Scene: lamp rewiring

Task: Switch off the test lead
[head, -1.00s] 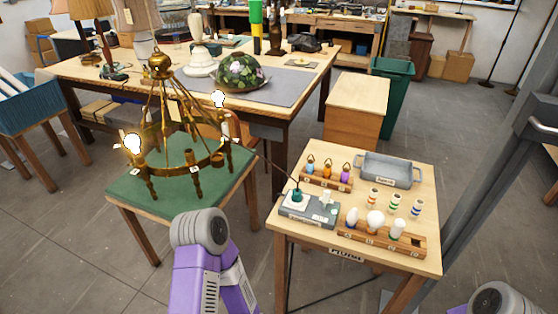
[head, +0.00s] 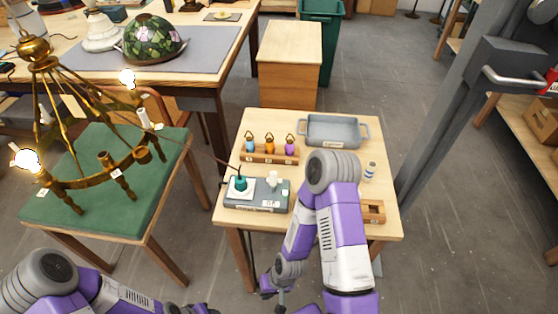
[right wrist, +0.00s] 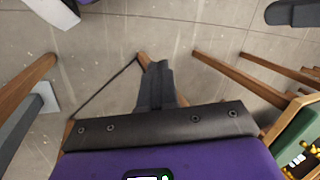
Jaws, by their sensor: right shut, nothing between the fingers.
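The grey test lead box (head: 256,196) lies on the small wooden table, with a teal fitting (head: 240,184) and a small white part (head: 273,181) on top. A thin dark cable runs from it to the brass chandelier (head: 110,165). The chandelier stands on a green-topped table; a left bulb (head: 27,160) and a far bulb (head: 127,77) glow white. The switch position is too small to read. My right gripper (head: 281,299) is low at the bottom edge, nearer than the small table; its fingers (right wrist: 156,85) show shut and empty in the right wrist view. My left gripper is cut off below.
A rack with colored pieces (head: 269,153) and a grey tray (head: 335,132) stand behind the box. My right arm hides part of the table's right half and a wooden rack (head: 373,211). A grey post (head: 440,125) stands at right.

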